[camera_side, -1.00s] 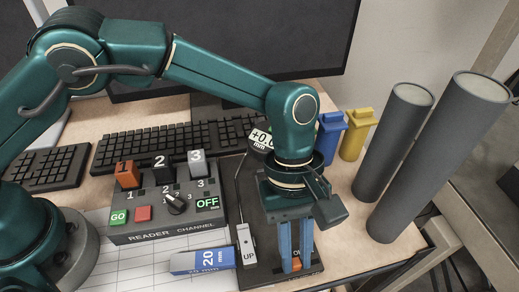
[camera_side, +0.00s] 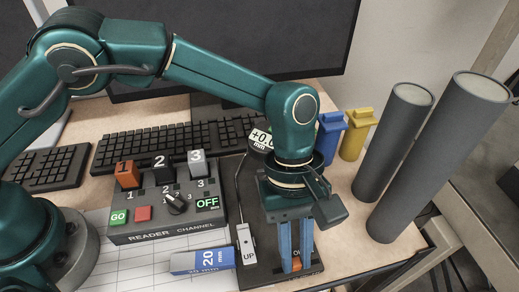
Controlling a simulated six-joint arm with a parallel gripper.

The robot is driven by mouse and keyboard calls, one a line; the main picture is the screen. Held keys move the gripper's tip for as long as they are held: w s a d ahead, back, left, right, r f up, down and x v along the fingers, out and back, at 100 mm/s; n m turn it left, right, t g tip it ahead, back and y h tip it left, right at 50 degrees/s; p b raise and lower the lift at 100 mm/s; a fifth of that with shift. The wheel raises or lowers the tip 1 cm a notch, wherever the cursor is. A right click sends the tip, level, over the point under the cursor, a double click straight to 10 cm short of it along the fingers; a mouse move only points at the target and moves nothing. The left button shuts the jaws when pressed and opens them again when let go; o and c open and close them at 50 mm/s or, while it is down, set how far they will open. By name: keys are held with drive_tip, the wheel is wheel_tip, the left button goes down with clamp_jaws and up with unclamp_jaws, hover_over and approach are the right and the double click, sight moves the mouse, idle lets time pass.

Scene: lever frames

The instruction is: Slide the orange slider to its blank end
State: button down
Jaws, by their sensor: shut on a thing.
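The orange slider (camera_side: 296,265) is low between the fingers of my gripper (camera_side: 296,262), on a dark base plate (camera_side: 262,272) at the front. Only a small orange patch of it shows. My gripper points down, with its blue fingers shut on the slider. The slider's track and end markings are mostly hidden by the fingers, and part of a label shows at the plate's front right.
A lever marked UP (camera_side: 247,245) stands just left of my gripper. The reader box (camera_side: 165,205) is farther left. Two tall grey cylinders (camera_side: 440,150) stand at right, with blue (camera_side: 329,138) and yellow (camera_side: 356,135) pieces behind.

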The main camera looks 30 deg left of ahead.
sight(276, 277)
drive_tip(key=shift+r, duration=0.1)
drive_tip(key=shift+s+a, duration=1)
drive_tip(key=shift+a, duration=0.05)
drive_tip(key=c, duration=0.8)
unclamp_jaws()
